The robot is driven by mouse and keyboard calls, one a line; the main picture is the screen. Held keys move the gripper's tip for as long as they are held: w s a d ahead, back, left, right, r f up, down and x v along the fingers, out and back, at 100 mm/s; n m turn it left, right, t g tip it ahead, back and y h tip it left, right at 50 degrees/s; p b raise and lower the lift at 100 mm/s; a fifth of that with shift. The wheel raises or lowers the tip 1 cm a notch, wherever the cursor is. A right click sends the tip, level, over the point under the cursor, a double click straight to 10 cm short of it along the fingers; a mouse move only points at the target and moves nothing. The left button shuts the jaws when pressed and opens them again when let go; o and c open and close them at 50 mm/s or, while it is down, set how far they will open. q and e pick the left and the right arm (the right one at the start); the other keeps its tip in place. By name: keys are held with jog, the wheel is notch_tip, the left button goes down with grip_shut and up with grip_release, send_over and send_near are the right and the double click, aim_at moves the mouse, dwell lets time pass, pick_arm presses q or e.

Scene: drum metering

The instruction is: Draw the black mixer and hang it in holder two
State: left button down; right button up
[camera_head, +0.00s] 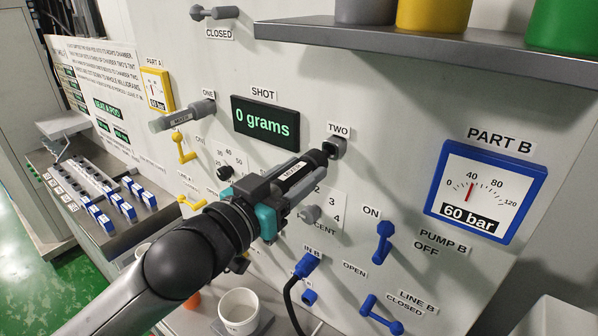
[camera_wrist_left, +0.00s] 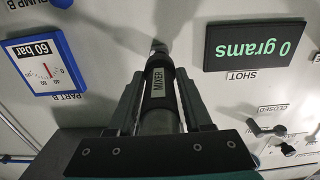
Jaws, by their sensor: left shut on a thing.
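The black mixer (camera_head: 315,159), a dark tube with a white MIXER label, is held between the fingers of my left gripper (camera_head: 304,174). In the left wrist view, the mixer (camera_wrist_left: 158,84) lies lengthwise between the two fingers (camera_wrist_left: 161,88). Its far end points at holder two (camera_head: 336,147), a dark block on the wall panel under the TWO label. In the head view that end overlaps or touches the holder; I cannot tell whether it is seated. My right gripper is not in view.
A grey, pale-tipped mixer (camera_head: 183,117) is at holder one. The shot display (camera_head: 265,121) reads 0 grams. A grey shelf (camera_head: 400,45) with coloured containers juts out above. Blue levers (camera_head: 384,243) stick out at lower right. A white cup (camera_head: 239,309) stands below my arm.

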aim_at(313, 163)
pick_arm(q)
jog(key=shift+p+x, duration=0.45)
jog(key=shift+x, duration=1.5)
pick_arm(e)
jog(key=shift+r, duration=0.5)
pick_arm(q)
jog(key=shift+s+r, duration=0.1)
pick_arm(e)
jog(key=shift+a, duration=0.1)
pick_arm(q)
jog(key=shift+c, duration=1.2)
grip_release()
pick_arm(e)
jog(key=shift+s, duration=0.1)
